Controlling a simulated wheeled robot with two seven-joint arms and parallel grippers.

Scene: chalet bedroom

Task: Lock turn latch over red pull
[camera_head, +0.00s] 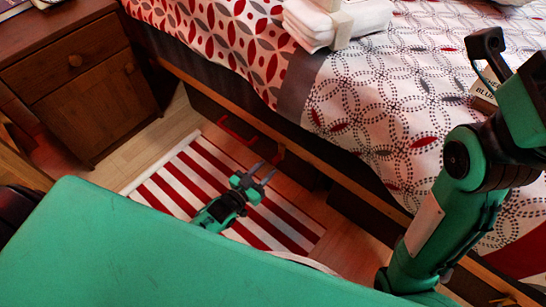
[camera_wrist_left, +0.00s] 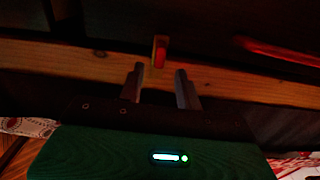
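The turn latch (camera_wrist_left: 160,50) is a small light block with a red face, on the edge of the wooden bed rail; it stands upright in the left wrist view. A small red piece, probably this latch, shows in the head view (camera_head: 281,152). The red pull (camera_head: 237,130) is a long bar on the dark drawer front under the bed; it also shows in the left wrist view (camera_wrist_left: 280,52), to one side of the latch. My left gripper (camera_head: 269,168) is open and empty. Its two fingers show in the left wrist view (camera_wrist_left: 160,85), with the latch between and beyond them, apparently untouched.
The wooden bed rail (camera_head: 195,84) runs above the drawers. The patterned quilt (camera_head: 375,100) hangs over the bed side. A striped rug (camera_head: 165,190) lies under my left gripper. A wooden nightstand (camera_head: 75,85) stands at left. My right arm's links rise at right.

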